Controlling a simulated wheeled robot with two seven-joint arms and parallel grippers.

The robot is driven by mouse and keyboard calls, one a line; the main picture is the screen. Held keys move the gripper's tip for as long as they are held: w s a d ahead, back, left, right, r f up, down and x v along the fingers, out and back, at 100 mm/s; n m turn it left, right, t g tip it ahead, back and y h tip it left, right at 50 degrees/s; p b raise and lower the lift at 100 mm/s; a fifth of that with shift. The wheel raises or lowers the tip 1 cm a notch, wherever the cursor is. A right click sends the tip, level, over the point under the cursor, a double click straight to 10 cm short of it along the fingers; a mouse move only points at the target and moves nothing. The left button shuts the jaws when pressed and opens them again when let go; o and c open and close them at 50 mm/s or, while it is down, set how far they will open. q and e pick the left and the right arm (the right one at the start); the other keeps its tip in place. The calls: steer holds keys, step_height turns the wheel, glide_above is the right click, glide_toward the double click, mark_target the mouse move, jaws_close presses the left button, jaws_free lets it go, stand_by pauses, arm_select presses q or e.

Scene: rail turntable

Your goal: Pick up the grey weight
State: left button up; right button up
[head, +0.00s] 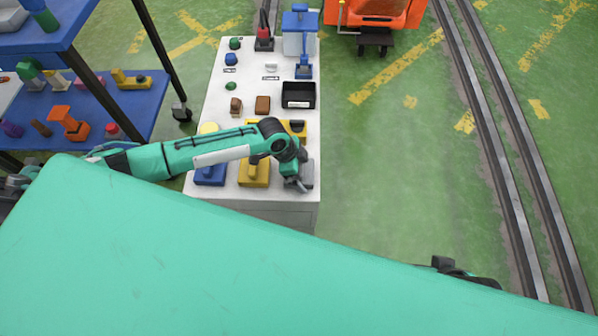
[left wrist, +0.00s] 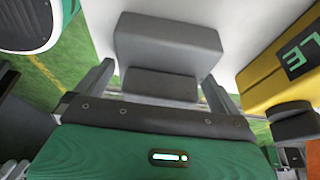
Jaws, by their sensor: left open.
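My right gripper does not show clearly.
A blue weight (head: 210,175) and a yellow weight (head: 254,178) stand left of the grey one on the white table (head: 222,105). A black bin (head: 299,95) stands farther back.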

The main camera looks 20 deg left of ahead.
arm_select(q)
steer(key=shift+c, duration=0.4)
steer(key=c, duration=1.5)
steer(key=shift+w+r, duration=0.1)
steer(key=shift+c, duration=0.3)
steer(key=shift+r, duration=0.1)
